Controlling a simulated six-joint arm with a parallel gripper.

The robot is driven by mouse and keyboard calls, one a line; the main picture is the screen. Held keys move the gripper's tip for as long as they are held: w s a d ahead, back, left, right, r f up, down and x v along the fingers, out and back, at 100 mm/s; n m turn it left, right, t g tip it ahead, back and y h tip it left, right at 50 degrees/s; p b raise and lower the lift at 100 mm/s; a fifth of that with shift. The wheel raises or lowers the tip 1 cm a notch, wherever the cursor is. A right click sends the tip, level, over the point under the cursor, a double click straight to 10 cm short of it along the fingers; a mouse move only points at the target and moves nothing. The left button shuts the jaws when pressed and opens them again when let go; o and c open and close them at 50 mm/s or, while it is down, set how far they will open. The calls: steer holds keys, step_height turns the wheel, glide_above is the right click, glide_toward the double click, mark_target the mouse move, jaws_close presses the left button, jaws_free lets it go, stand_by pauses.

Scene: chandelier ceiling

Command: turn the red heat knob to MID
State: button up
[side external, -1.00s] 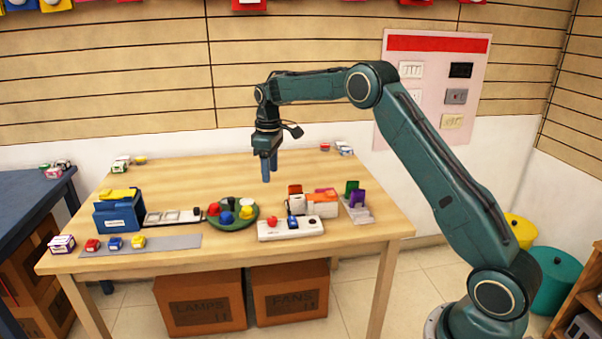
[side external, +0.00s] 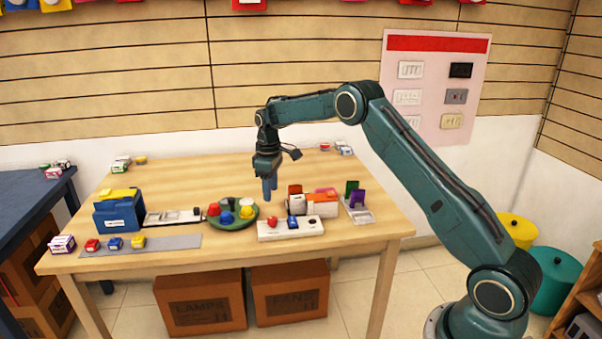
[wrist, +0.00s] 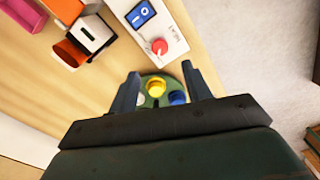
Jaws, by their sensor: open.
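The red heat knob (side external: 272,222) sits on the left part of a white control panel (side external: 300,232) near the table's front edge. A blue switch (side external: 292,221) is beside it on the same panel. In the wrist view the red knob (wrist: 159,46) is ahead of my fingers, with small lettering next to it that I cannot read. My gripper (side external: 268,190) points down above the table, behind the panel and apart from it. In the wrist view my gripper (wrist: 160,85) has its fingers spread with nothing held between them.
A green round tray (side external: 235,226) with several coloured caps stands just left of the panel. A white and orange box (side external: 322,205) stands close behind the panel. A blue bin (side external: 120,212) is at the left. The table's middle back is clear.

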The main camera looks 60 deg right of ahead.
mark_target(272, 218)
step_height(272, 218, down, 10)
steer(key=shift+r, duration=0.2)
stand_by(0.4)
steer(key=c, duration=1)
